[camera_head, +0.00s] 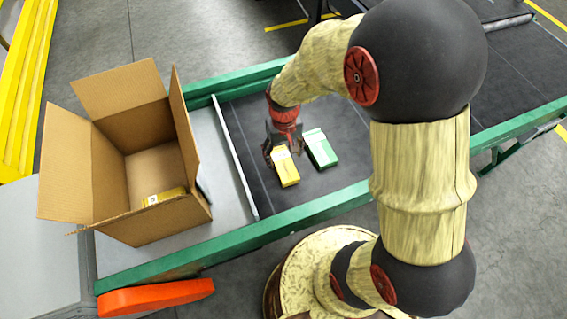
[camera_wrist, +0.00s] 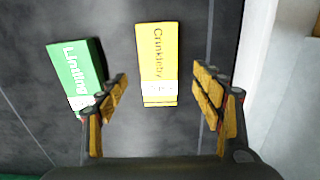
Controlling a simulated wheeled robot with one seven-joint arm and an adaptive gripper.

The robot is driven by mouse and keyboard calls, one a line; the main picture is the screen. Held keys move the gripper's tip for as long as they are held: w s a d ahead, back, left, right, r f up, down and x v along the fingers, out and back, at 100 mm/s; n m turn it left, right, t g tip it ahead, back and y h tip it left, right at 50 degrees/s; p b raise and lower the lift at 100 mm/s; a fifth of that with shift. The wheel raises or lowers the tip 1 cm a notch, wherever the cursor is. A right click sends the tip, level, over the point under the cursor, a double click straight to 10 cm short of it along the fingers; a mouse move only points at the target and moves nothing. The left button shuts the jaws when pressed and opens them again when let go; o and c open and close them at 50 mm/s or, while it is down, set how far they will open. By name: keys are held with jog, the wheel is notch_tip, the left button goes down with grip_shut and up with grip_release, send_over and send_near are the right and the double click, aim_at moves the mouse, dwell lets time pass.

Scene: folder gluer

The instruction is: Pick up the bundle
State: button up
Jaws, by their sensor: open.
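A yellow bundle (camera_head: 287,170) lies flat on the dark conveyor belt, with a green bundle (camera_head: 321,148) to its right. In the wrist view the yellow bundle (camera_wrist: 158,62) lies between the lines of my two fingers, ahead of their tips, with a white band across its lower part. The green bundle (camera_wrist: 76,74) lies to the left there, slightly tilted, its lower corner close to the left finger. My gripper (camera_wrist: 160,88) is open and empty. In the head view my gripper (camera_head: 283,150) is over the far end of the yellow bundle and hides part of it.
An open cardboard box (camera_head: 165,222) stands left of the belt on a grey surface, with a yellow bundle (camera_head: 165,196) inside. A raised metal strip (camera_head: 234,158) separates box and belt. Green rails (camera_head: 310,207) edge the conveyor. The belt right of the green bundle is clear.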

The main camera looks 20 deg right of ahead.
aim_at(284, 163)
jog(key=shift+d+f, duration=0.15)
jog(key=shift+f, duration=0.65)
jog(key=f, duration=0.1)
jog(key=f+b, duration=0.1)
jog(key=f, duration=0.2)
jog(key=shift+w+f+b, duration=0.25)
jog(key=shift+f+b, duration=0.05)
jog(key=shift+b, duration=0.1)
jog(key=shift+c, duration=1.1)
jog(key=c, duration=1.1)
jog(key=shift+r, duration=0.1)
